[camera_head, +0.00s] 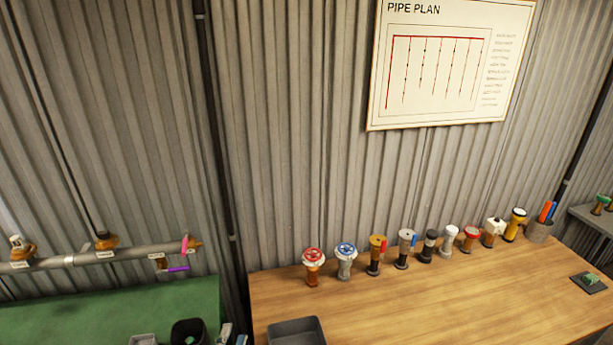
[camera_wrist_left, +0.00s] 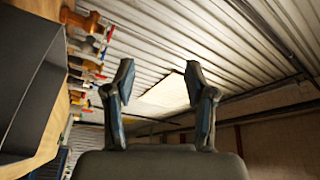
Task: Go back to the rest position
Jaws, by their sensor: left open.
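My left gripper (camera_wrist_left: 160,100) shows in the left wrist view with its two fingers apart and nothing between them. Behind the fingers are the corrugated wall and the pale pipe plan board. Neither gripper shows in the head view, and my right gripper is in no view. In the head view a row of valves and fittings stands on the wooden table (camera_head: 420,295), among them a red-wheeled valve (camera_head: 313,266) and a blue-wheeled valve (camera_head: 346,261). In the left wrist view, fittings (camera_wrist_left: 90,45) show to the left of the fingers, apart from them.
A grey bin (camera_head: 297,331) sits at the table's front left; a dark bin wall (camera_wrist_left: 30,75) fills the wrist view's left side. A pipe (camera_head: 75,259) with fittings runs above a green surface (camera_head: 110,310) at left. The table's middle is clear. The pipe plan board (camera_head: 450,65) hangs behind.

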